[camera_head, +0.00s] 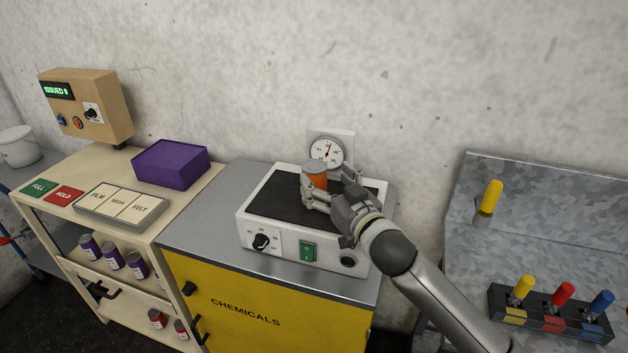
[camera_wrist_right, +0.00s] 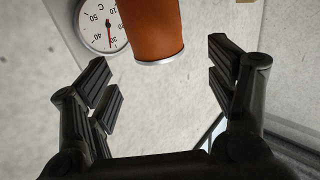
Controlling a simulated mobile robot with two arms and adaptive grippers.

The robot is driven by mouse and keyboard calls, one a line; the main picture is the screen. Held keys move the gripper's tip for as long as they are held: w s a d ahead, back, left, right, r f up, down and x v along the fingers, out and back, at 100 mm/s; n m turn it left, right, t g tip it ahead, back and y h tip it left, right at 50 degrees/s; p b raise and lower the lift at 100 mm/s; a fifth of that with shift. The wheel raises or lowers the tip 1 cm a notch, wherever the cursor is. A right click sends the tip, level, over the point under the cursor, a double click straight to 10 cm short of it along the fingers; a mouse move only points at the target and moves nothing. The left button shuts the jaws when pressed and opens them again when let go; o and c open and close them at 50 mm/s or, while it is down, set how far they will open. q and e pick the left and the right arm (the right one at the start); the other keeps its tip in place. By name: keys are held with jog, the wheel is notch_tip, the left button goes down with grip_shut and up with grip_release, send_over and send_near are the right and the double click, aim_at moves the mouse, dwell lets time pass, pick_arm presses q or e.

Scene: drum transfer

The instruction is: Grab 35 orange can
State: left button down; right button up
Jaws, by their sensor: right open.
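The orange can (camera_head: 315,174) with a grey lid stands on the dark top of a white hotplate device (camera_head: 268,222). My right gripper (camera_head: 330,192) reaches in from the right, with its fingers close to the can. In the right wrist view the orange can (camera_wrist_right: 153,28) shows at the top, between and beyond the two open fingers of the right gripper (camera_wrist_right: 166,85). The fingers stand apart on either side and do not visibly touch it. No number on the can is readable. My left gripper is not in view.
A round dial gauge (camera_head: 327,151) is on the wall behind the can. The device stands on a yellow chemicals cabinet (camera_head: 240,310). A purple box (camera_head: 171,163) and a labelled tray (camera_head: 122,206) lie to the left.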

aim_at(320, 172)
jog(key=p+x, duration=0.1)
jog(key=x, duration=0.1)
jog(key=shift+w+a+r, duration=0.15)
jog(key=shift+w, duration=0.2)
jog(key=p+x, duration=0.1)
jog(key=x, duration=0.2)
jog(key=shift+w+a, duration=0.15)
jog(key=shift+w, duration=0.2)
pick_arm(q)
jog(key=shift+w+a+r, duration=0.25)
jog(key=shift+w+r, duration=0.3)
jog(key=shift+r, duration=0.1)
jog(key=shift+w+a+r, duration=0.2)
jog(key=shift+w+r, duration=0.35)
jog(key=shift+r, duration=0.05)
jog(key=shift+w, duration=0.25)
pick_arm(e)
jog(key=c, duration=1.4)
